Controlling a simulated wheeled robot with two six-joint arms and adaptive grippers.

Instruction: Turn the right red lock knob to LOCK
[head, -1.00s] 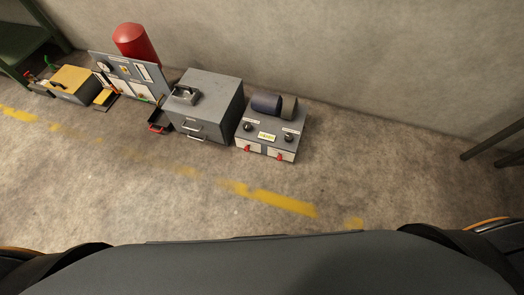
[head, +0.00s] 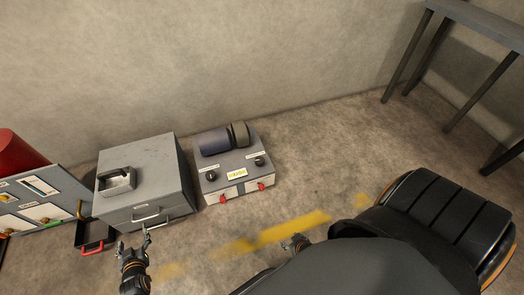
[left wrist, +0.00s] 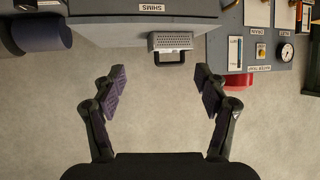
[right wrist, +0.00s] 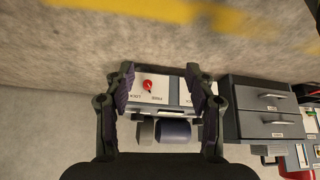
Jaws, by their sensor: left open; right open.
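The grey spool box (head: 230,172) stands on the floor by the wall. Its right red lock knob (head: 261,186) is on the front, beside the left red knob (head: 223,198). In the right wrist view, the right knob (right wrist: 148,86) sits near white LOCK and FREE labels; its exact pointing is too small to tell. My right gripper (right wrist: 160,72) is open and empty, its fingers framing the box's front from a distance. In the head view it (head: 297,243) is partly hidden by my body. My left gripper (left wrist: 160,72) is open and empty, in front of the drawer cabinet.
A black bin with a red handle (head: 95,235) and a gauge panel (head: 40,205) are further left. A dark table (head: 475,25) is at right. Floor before the box is clear.

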